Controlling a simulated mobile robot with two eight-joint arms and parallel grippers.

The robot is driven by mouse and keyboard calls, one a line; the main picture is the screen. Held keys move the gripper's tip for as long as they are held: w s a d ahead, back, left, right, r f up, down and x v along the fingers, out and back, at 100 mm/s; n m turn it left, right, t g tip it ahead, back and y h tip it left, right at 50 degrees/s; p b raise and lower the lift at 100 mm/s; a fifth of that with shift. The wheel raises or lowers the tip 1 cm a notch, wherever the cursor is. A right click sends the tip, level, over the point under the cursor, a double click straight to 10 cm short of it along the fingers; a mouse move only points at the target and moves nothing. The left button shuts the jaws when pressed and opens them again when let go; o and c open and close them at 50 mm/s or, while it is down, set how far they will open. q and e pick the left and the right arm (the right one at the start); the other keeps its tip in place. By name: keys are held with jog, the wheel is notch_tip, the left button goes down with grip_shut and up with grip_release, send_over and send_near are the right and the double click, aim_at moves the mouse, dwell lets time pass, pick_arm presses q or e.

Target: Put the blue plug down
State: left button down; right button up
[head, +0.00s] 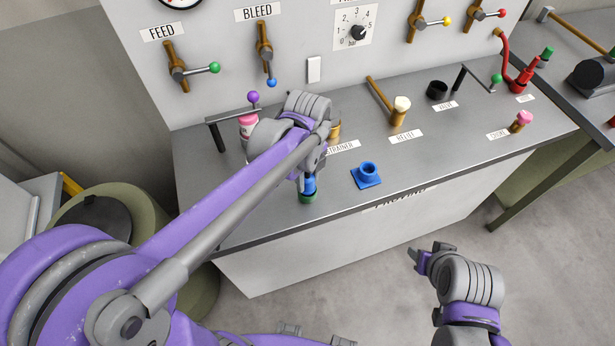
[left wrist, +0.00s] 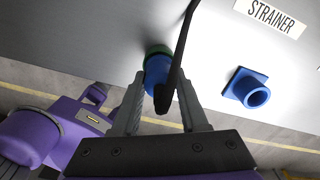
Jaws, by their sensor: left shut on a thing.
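My left gripper (head: 308,176) is shut on the blue plug (head: 309,186), over the front edge area of the grey bench. The plug also shows between the fingers in the left wrist view (left wrist: 158,76). A green ring or base (head: 307,198) sits at the plug's far end; I cannot tell whether it belongs to the plug or the bench. A blue square-based socket (head: 367,175) stands on the bench to the right, apart from the gripper. It also shows in the left wrist view (left wrist: 247,88). My right gripper (head: 425,258) hangs in front of the bench; its jaw gap is unclear.
The bench top (head: 420,155) has free room right of the blue socket. A brass valve with a cream knob (head: 402,103), a black cup (head: 437,90) and a pink-topped fitting (head: 521,121) stand farther back. A pink bottle-like part (head: 247,125) is behind my left arm.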

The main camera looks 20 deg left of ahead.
pick_arm(q)
jog(key=shift+f, duration=0.2)
jog(key=shift+c, duration=2.2)
grip_release()
